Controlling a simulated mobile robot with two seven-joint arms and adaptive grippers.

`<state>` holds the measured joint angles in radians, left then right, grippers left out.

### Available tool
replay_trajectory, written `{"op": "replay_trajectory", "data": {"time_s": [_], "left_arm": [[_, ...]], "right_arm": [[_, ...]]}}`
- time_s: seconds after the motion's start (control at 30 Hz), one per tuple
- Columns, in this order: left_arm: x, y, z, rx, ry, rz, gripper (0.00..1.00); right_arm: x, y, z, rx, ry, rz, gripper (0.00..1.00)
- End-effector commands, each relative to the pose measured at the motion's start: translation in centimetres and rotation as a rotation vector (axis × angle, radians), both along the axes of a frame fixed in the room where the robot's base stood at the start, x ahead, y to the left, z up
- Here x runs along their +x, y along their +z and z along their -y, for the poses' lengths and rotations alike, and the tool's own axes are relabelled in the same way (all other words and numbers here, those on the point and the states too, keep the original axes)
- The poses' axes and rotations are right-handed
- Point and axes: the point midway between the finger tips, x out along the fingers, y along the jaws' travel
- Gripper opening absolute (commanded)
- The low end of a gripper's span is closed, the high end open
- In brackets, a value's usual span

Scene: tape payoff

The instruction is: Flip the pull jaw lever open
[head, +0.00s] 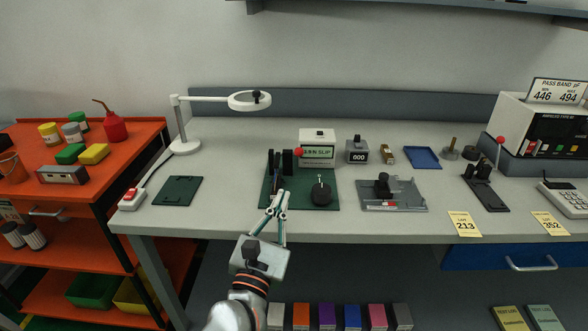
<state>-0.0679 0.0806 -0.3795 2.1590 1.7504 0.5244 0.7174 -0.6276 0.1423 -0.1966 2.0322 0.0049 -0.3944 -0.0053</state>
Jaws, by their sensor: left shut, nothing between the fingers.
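My left gripper (281,197) is shut and empty, reaching up from the bottom of the head view to the front left of a green base plate (328,201). On that plate stand black upright blocks (281,162) and a round black part (321,193). A red ball knob (298,152) shows just behind the blocks, level with the white "SLIP" box. Another red-knobbed lever (500,141) stands upright over a black fixture (482,181) at the right. I cannot tell which one is the pull jaw lever. My right gripper is not in view.
A white box (317,149) and a counter (357,151) stand behind the plate. A grey plate with a black fixture (383,186) lies to its right. A magnifier lamp (185,146) and dark green mat (175,191) are left. Bench (232,222) between mat and plate is clear.

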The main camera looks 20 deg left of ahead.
Motion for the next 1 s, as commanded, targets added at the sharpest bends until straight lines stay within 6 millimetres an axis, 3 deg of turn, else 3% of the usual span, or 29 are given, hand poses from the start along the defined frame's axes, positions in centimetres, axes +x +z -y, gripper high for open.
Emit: {"op": "replay_trajectory", "data": {"time_s": [0.27,0.8,1.0], "left_arm": [[0.5,0.2,0.0,0.004,0.0,0.002,0.0],[8.3,2.2,-0.4,0.005,0.001,0.004,0.0],[9.6,2.4,-0.5,0.006,0.0,0.004,0.0]], "right_arm": [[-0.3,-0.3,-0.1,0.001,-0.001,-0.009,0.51],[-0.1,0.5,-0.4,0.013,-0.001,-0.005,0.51],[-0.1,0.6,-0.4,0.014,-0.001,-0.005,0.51]]}}
